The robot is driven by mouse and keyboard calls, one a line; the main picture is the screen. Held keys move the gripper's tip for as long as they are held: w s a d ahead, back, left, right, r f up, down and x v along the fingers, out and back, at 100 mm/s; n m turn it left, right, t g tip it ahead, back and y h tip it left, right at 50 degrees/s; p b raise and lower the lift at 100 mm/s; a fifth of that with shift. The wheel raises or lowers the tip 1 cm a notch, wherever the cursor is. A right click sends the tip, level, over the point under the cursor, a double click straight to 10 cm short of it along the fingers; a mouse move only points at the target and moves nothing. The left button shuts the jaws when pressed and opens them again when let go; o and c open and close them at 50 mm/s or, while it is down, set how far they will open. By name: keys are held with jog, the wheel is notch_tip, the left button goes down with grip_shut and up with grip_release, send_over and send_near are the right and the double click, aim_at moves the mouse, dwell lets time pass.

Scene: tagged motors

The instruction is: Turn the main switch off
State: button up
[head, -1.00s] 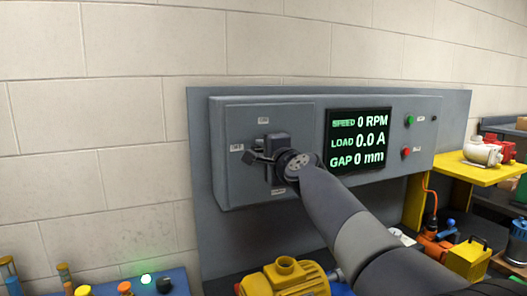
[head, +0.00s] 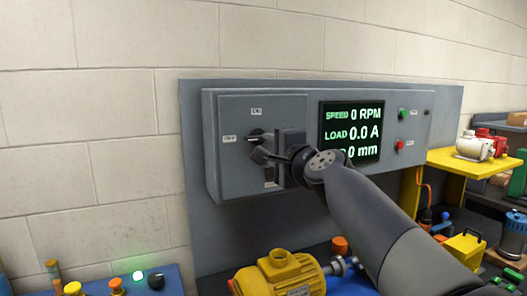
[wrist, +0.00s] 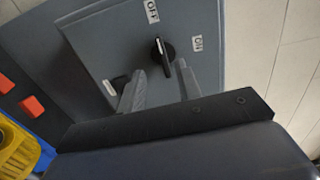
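The main switch (wrist: 163,56) is a black rotary knob with a white mark, on a grey box door. Its marked end points up in the wrist view, towards the OFF label (wrist: 151,11). The ON label (wrist: 197,43) is to its right. In the head view the switch (head: 258,135) is partly hidden by my gripper (head: 262,149), and the OFF label (head: 229,138) is to its left. In the wrist view my gripper's fingers (wrist: 159,72) are apart, one on each side of the knob's lower end, with visible space between them and it.
The display (head: 351,131) reads 0 RPM and 0.0 A; my arm covers part of its bottom line. Green (head: 402,114) and red (head: 399,146) buttons are to its right. A yellow motor (head: 280,273) stands below. The wall at left is clear.

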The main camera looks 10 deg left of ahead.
aim_at(255, 140)
jog(key=shift+v, duration=1.2)
jog(key=p+x, duration=0.3)
jog(key=x, duration=0.8)
jog(key=shift+s+d, duration=0.1)
